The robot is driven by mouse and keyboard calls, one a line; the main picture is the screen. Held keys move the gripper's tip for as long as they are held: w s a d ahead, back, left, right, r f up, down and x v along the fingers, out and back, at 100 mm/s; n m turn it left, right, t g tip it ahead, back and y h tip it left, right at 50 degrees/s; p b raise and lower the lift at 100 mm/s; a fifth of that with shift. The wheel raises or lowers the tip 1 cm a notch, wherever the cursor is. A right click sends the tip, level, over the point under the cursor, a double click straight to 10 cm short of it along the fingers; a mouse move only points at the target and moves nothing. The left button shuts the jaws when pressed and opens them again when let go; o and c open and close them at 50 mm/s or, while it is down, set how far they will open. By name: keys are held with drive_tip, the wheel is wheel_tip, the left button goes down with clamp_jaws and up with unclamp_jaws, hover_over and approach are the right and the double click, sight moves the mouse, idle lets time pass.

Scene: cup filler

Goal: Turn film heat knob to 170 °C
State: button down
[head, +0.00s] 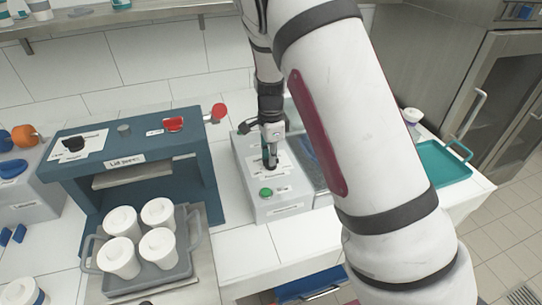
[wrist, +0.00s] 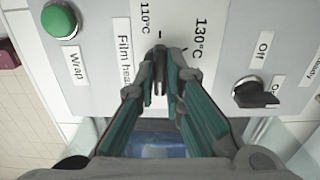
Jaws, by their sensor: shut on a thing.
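The film heat knob (wrist: 160,70) is a small dark knob on the light grey panel of a machine (head: 277,207). My gripper (wrist: 159,60) is shut on it, one finger on each side, and the fingers cover most of it. "Film heat", "110°C" and "130°C" labels (wrist: 201,38) are printed around it. A 170 °C mark is not readable, and the fingers hide the knob's pointer. In the head view my gripper (head: 270,160) reaches down onto the machine's top; the knob is hidden there.
A green Wrap button (wrist: 59,19) and a black Off switch (wrist: 256,92) flank the knob. Left of the machine stand a blue lid press (head: 140,140) and a grey tray (head: 190,262) with several lidded white cups. A teal tray (head: 445,163) lies at right.

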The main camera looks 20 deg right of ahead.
idle(0.4)
drive_tip(key=c, duration=1.7)
unclamp_jaws()
wheel_tip(320, 180, up, 12)
